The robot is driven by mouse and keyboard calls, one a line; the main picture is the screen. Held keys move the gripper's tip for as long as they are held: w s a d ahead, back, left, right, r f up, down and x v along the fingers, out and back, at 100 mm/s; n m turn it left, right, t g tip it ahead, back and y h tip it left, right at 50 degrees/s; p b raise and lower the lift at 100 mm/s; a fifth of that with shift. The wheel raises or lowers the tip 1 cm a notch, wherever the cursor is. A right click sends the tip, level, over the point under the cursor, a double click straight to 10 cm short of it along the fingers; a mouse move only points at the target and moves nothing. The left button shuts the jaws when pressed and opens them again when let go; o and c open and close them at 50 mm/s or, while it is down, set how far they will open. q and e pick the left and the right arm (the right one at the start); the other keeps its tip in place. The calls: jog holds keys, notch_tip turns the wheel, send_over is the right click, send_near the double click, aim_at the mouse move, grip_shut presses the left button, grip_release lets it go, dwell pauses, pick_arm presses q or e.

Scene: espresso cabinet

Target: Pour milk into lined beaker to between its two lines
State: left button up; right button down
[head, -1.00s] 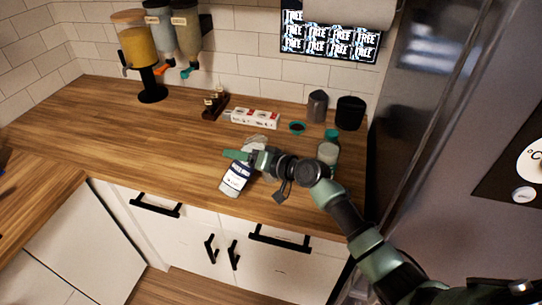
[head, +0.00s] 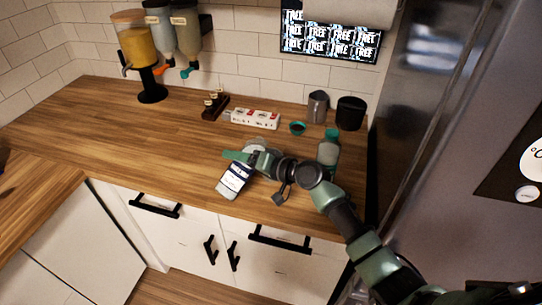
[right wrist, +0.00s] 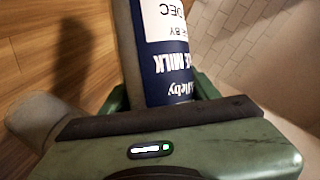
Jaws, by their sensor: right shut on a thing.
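The milk container (head: 236,181), white with a dark blue label, is tilted in my right gripper (head: 252,158) above the counter's front part. In the right wrist view the milk container (right wrist: 165,45) sits between the green fingers, and its label reads MILK upside down. A pale, clear-looking vessel (head: 256,144) shows just behind the gripper; it may be the lined beaker, but its lines and any milk inside cannot be made out. A greyish rounded thing shows at the left of the right wrist view (right wrist: 45,118); I cannot tell what it is. My left gripper is not in view.
A green-capped bottle (head: 328,149) stands close to my right arm. A white power strip (head: 252,119), a small dark rack (head: 214,106), a grey pitcher (head: 317,106) and a black canister (head: 350,113) stand behind. The counter's left side (head: 110,135) is clear.

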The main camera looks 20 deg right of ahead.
jog(key=shift+s+a+f+m+y+b, duration=0.1)
jog(key=shift+a+m+y+b, duration=0.1)
jog(key=shift+m+y, duration=0.35)
jog(key=shift+s+a+f+m+y+b, duration=0.15)
jog(key=shift+m+y, duration=0.1)
jog(key=shift+m, duration=0.6)
dwell(1.4)
jog(key=shift+w+d+r+m+y+b, duration=0.3)
jog(key=shift+d+r+m, duration=0.1)
jog(key=shift+r+m, duration=0.35)
dwell(1.5)
jog(key=shift+r+m, duration=0.25)
jog(key=shift+r, duration=0.05)
dwell(1.2)
jog(key=shift+s+a+f+n+p, duration=0.25)
jog(key=shift+a+f+n+p, duration=0.35)
jog(key=shift+n, duration=0.4)
jog(key=shift+w+d+f+n+h, duration=0.15)
jog(key=shift+d+n+h, duration=0.2)
jog(key=shift+n+h, duration=0.45)
